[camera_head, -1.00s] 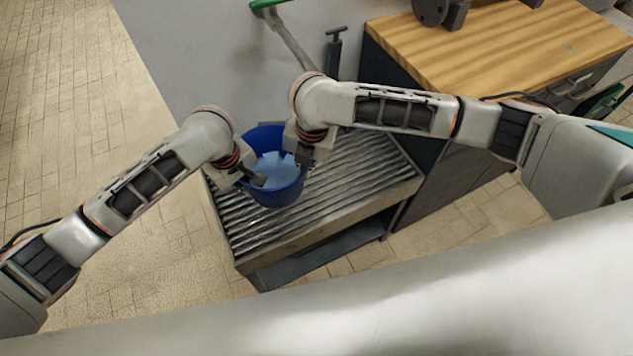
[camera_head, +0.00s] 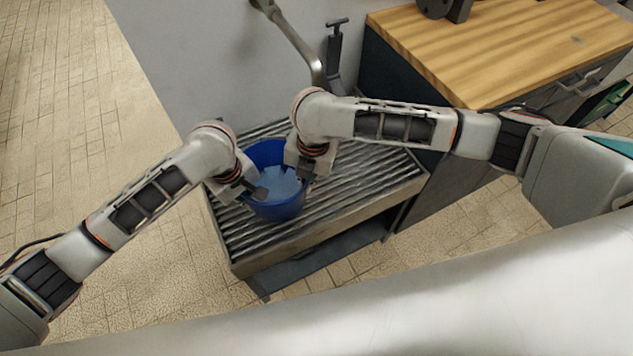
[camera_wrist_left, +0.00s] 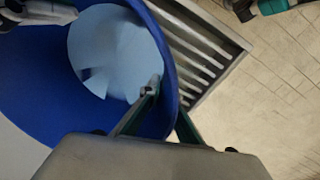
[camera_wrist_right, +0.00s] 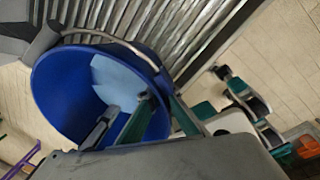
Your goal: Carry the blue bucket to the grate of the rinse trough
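The blue bucket (camera_head: 277,208) is upright over the slatted grate (camera_head: 345,195) of the rinse trough, with pale blue water or a light inner bottom showing inside. My left gripper (camera_head: 250,190) is at the bucket's left rim; in the left wrist view its fingers (camera_wrist_left: 168,108) straddle the blue wall (camera_wrist_left: 168,50). My right gripper (camera_head: 307,172) is at the right rim; in the right wrist view its fingers (camera_wrist_right: 162,108) are on either side of the bucket wall (camera_wrist_right: 52,85). The bucket's underside is hidden, so I cannot tell whether it touches the slats.
A grey faucet pipe (camera_head: 295,40) and a dark post (camera_head: 334,50) rise behind the grate by the grey wall (camera_head: 190,60). A wood-topped cabinet (camera_head: 500,50) stands at the right. Bare slats lie right of the bucket. Tiled floor (camera_head: 60,130) is clear at left.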

